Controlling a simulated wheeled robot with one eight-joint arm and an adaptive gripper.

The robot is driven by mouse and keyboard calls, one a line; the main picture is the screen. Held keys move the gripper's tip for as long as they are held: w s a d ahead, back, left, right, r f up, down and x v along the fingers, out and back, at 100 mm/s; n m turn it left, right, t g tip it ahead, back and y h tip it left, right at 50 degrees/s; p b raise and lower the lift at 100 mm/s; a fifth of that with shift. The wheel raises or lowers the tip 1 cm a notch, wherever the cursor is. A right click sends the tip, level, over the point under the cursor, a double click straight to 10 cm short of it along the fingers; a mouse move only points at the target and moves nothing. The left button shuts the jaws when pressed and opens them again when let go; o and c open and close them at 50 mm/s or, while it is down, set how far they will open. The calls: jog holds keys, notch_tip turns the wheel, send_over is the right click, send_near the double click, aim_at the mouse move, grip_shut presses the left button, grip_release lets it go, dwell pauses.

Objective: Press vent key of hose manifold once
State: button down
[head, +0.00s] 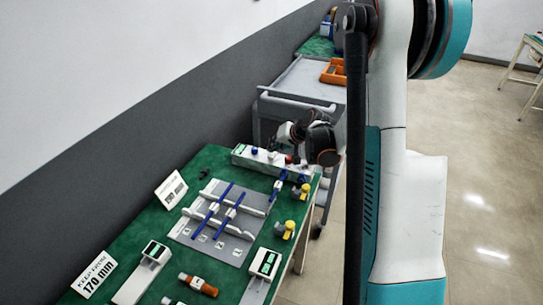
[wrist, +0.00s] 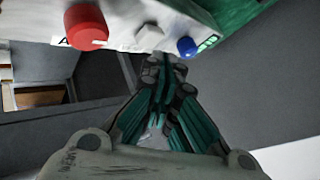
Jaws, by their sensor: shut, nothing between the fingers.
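The hose manifold is a long white box (head: 262,162) at the far end of the green table in the head view. Its face (wrist: 125,18) fills the top of the wrist view. It carries a red knob (wrist: 86,26), a pale grey key (wrist: 149,37) and a blue knob (wrist: 187,47) beside a small green display (wrist: 208,42). No readable label shows which is the vent key. My gripper (wrist: 163,66) is shut and empty, its tips just below the grey key and blue knob in the picture. I cannot tell whether they touch. In the head view, my arm partly hides the manifold's right end.
The green table (head: 215,160) also bears a grey board (head: 210,240) with blue rods, yellow-and-grey pieces (head: 285,230), an orange-brown cylinder (head: 198,285), small display units (head: 265,263) and sign cards (head: 171,190). A grey cart (head: 300,82) with an orange tray (head: 333,72) stands behind.

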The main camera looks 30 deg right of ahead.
aim_at(274, 154)
jog(key=shift+f+b, duration=0.3)
jog(key=shift+f, duration=0.1)
jog(key=shift+f+b, duration=0.35)
jog(key=shift+f, duration=0.1)
dwell(0.6)
jog(key=shift+r, duration=0.2)
jog(key=shift+r+p, duration=0.55)
jog(key=shift+r, duration=0.2)
jog(key=shift+r+p, duration=1.6)
jog(key=shift+r, duration=0.85)
